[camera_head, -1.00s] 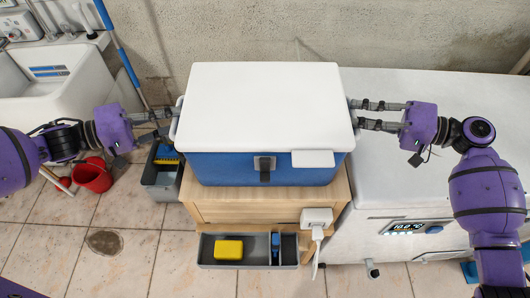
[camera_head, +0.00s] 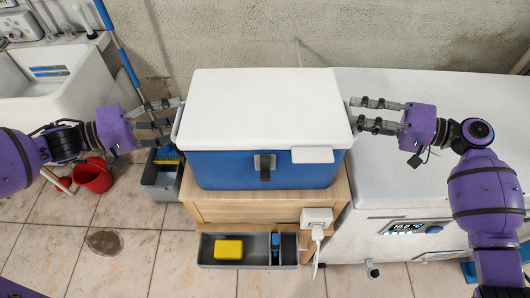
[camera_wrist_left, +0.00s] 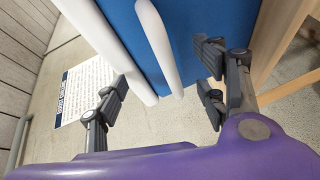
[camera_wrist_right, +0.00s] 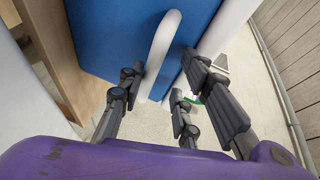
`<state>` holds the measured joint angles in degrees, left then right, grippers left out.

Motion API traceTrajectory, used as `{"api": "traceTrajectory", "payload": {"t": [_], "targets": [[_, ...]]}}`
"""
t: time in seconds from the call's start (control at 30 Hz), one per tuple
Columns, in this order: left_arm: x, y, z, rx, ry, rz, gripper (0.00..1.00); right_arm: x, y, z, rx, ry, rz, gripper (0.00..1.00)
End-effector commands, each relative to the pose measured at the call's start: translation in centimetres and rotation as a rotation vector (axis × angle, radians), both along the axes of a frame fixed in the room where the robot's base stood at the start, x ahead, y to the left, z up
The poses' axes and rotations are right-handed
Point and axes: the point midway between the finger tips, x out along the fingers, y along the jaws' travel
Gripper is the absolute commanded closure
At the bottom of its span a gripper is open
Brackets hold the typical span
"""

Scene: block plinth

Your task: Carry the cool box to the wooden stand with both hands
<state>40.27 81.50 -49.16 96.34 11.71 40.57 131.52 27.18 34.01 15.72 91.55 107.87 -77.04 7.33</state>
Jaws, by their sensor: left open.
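The cool box (camera_head: 265,110), blue with a white lid and a dark front latch, sits level on top of the wooden stand (camera_head: 250,212). Its pale side handles show in the left wrist view (camera_wrist_left: 160,45) and the right wrist view (camera_wrist_right: 160,50). My left gripper (camera_head: 172,118) is open at the box's left side, its fingers spread either side of the handle with gaps. My right gripper (camera_head: 352,112) is open at the right side, fingers apart around the other handle, not clamped on it. The underside of the box is hidden.
A grey tray (camera_head: 208,252) with a yellow block (camera_head: 228,250) juts from the stand's front, beside a white plug box (camera_head: 317,216). A white chest with a display (camera_head: 408,228) stands right. A red bucket (camera_head: 93,176), grey bin (camera_head: 160,190) and sink (camera_head: 60,90) are left.

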Motion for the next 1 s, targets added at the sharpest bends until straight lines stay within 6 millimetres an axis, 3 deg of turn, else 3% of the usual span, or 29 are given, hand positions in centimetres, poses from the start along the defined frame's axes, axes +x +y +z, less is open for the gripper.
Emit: {"api": "traceTrajectory", "payload": {"t": [0.33, 0.8, 1.0], "targets": [[-0.4, 0.9, -0.1, 0.003, 0.003, 0.003, 0.35, 0.0, 0.0, 0.1, 0.001, -0.001, 0.000, 0.69], [-4.5, 9.0, 1.2, 0.005, 0.005, 0.002, 0.35, 0.0, 0.0, 0.1, 0.001, -0.001, 0.000, 0.69], [-5.3, 10.5, 1.5, 0.004, 0.004, 0.001, 0.35, 0.0, 0.0, 0.0, 0.001, -0.001, 0.000, 0.69]]}}
